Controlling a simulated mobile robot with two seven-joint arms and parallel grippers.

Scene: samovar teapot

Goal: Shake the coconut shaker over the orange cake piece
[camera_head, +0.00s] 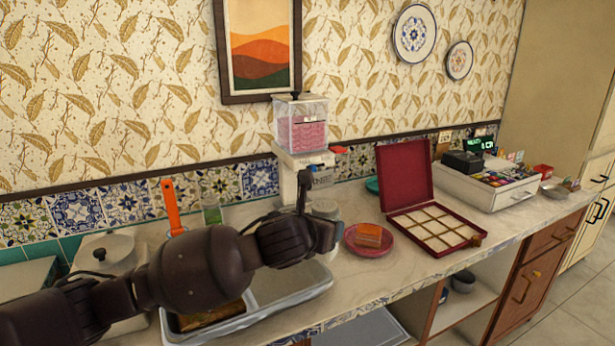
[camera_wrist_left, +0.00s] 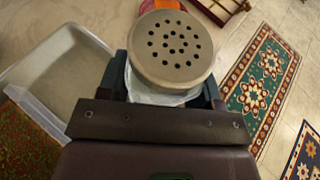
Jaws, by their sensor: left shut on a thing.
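The coconut shaker (camera_wrist_left: 173,52) has a round metal lid pierced with many holes and a pale, clear body. My left gripper (camera_wrist_left: 165,92) is shut on its body, with a dark finger on each side. In the head view the shaker (camera_head: 326,208) stands out above my left gripper (camera_head: 327,234), its lower part hidden. The orange cake piece (camera_head: 368,234) sits on a pink-red plate (camera_head: 385,249) on the counter, just right of the gripper. My right gripper is not in view.
An open red box with compartments (camera_head: 436,226) stands right of the plate. A grey tray (camera_head: 318,281) lies below my left arm. A white dispenser with pink contents (camera_head: 301,130) stands behind. The counter's front edge (camera_head: 440,268) is clear.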

